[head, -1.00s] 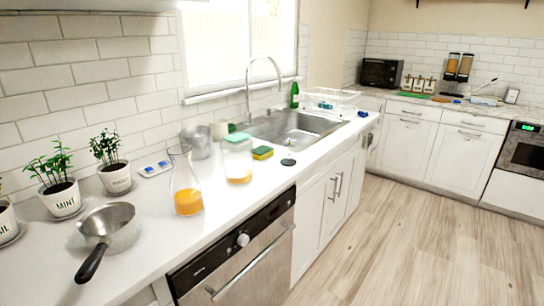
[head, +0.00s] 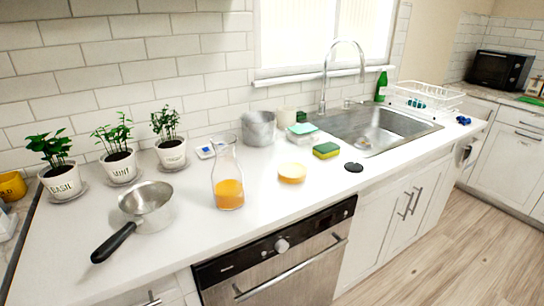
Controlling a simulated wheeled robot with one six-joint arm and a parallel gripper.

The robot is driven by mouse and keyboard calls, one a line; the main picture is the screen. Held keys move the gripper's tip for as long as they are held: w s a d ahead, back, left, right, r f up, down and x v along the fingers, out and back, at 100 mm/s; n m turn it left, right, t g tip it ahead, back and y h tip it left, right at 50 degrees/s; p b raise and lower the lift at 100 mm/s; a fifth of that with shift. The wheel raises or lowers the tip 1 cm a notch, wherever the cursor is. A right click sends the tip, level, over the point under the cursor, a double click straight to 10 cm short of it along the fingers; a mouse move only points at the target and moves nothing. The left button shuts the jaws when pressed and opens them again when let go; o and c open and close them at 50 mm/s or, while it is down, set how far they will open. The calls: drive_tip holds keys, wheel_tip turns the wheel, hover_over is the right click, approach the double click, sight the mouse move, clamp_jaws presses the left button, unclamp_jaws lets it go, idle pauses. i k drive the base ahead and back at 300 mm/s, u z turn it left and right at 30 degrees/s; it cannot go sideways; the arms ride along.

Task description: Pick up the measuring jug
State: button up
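No thing in the head view is plainly marked as a measuring jug. A grey metal, jug-like vessel (head: 258,130) stands upright near the wall, behind the other items; its handle and any scale cannot be made out. A clear glass carafe (head: 228,185) with orange liquid stands upright in the middle of the counter. A saucepan (head: 147,207) with a black handle sits to its left. My gripper is not in view.
Potted herbs (head: 118,166) line the wall at left. A yellow round thing (head: 292,172), a sponge (head: 326,150), a lidded container (head: 302,134) and a black disc (head: 354,167) lie toward the sink (head: 375,130). The counter's front strip (head: 190,245) is mostly clear.

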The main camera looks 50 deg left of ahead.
sight(291, 151)
drive_tip(key=u, duration=0.65)
drive_tip(key=i, duration=0.6)
drive_tip(key=u, duration=0.95)
drive_tip(key=i, duration=0.6)
drive_tip(key=u, duration=0.05)
